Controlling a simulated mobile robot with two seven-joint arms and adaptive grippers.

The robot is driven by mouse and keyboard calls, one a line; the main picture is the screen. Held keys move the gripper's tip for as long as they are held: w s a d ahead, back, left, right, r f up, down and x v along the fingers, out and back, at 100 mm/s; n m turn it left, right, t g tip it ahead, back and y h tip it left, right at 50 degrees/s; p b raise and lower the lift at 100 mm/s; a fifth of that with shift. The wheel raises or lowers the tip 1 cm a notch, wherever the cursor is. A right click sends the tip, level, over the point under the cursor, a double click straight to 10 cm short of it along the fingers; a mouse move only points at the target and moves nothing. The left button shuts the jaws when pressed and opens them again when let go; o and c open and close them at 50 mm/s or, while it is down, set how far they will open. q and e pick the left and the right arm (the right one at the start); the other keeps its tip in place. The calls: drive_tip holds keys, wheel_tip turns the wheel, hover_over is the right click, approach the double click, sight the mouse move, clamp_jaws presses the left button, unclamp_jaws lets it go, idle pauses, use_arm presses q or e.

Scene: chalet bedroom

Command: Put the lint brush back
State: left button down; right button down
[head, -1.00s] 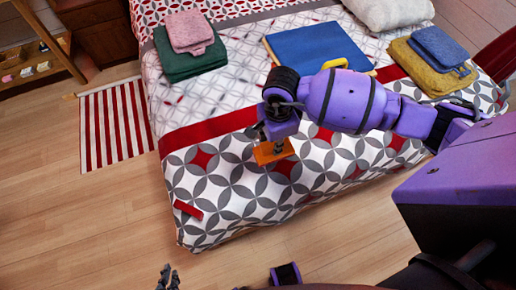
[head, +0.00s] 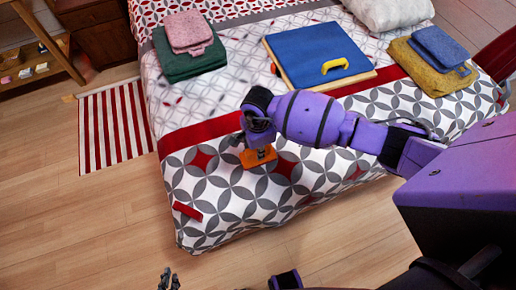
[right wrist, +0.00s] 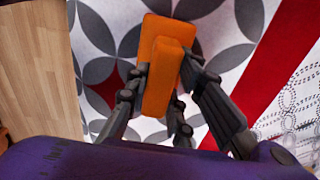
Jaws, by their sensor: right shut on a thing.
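The lint brush appears to be the orange block-like thing (head: 260,160) over the front part of the bed; it also shows in the right wrist view (right wrist: 168,28). My right gripper (head: 245,146) is above it, and in the right wrist view its fingers (right wrist: 164,80) are closed around its raised orange part. I cannot tell whether its underside touches the bedspread. My left gripper (head: 168,280) shows only as dark fingertips at the bottom edge of the head view, off the bed and apart from the brush.
The bed's front left is mostly clear.

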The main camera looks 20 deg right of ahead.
drive_tip(key=shift+f, duration=0.15)
drive_tip(key=c, duration=1.5)
unclamp_jaws()
drive_tip(key=shift+c, duration=0.2)
